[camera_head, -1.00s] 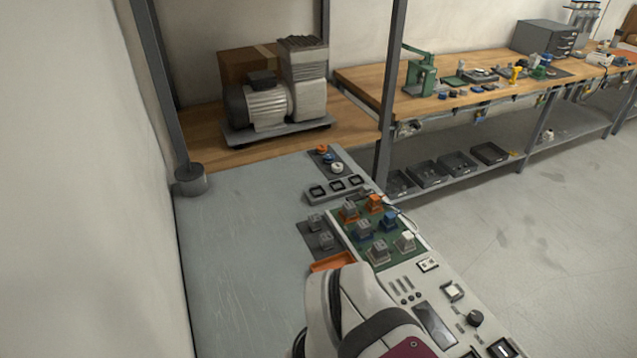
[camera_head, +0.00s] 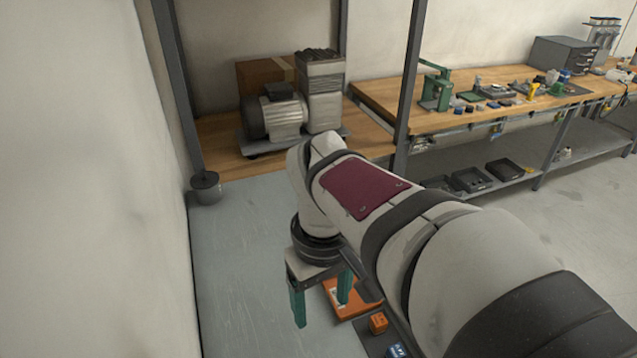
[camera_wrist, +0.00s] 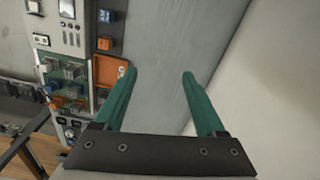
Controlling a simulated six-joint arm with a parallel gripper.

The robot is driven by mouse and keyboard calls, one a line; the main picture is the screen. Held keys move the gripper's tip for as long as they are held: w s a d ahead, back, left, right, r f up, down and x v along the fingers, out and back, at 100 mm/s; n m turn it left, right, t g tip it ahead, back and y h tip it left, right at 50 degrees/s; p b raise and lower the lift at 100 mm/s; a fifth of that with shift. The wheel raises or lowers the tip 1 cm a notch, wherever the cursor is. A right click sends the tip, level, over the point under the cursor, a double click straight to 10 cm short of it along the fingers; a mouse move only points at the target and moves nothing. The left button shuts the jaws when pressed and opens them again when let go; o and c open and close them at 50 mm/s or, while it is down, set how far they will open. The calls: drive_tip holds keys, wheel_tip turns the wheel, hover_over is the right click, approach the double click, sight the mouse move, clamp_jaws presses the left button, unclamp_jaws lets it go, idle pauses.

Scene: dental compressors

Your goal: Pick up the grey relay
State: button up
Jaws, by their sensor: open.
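My gripper (camera_head: 321,312) is open and empty, with its green fingers pointing down over the grey bench top beside the orange tray. In the wrist view the two fingers (camera_wrist: 158,75) are wide apart with only bare surface between them. The green board (camera_wrist: 84,75) with several small relays is to the left of the fingers. A greyish block (camera_wrist: 72,68) on it may be a grey relay; it is too small to be sure. In the head view my arm hides the board and its relays.
The orange tray (camera_head: 346,302) lies just right of my gripper. An orange block (camera_head: 378,323) and a blue block (camera_head: 396,351) are in front of it. A compressor (camera_head: 278,115) stands behind. A post (camera_head: 411,90) rises behind my arm. The grey bench top (camera_head: 240,270) is clear at left.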

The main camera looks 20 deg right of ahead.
drive_tip(key=w+d+f+n+h, duration=0.2)
drive_tip(key=w+d+f+n, duration=0.1)
drive_tip(key=w+d+n, duration=0.65)
drive_tip(key=w+d+f+n+h, duration=0.25)
drive_tip(key=w+d+n, duration=0.35)
drive_tip(key=w+d, duration=0.6)
drive_tip(key=shift+n, duration=0.35)
drive_tip(key=w+d+f, duration=0.1)
drive_tip(key=f, duration=0.4)
drive_tip(key=w+d+f, duration=0.1)
drive_tip(key=f, duration=0.4)
drive_tip(key=w+d+f, duration=0.1)
drive_tip(key=f, duration=0.4)
drive_tip(key=shift+w+d+f, duration=0.15)
drive_tip(key=shift+d+f, duration=0.1)
drive_tip(key=shift+f, duration=0.05)
clamp_jaws()
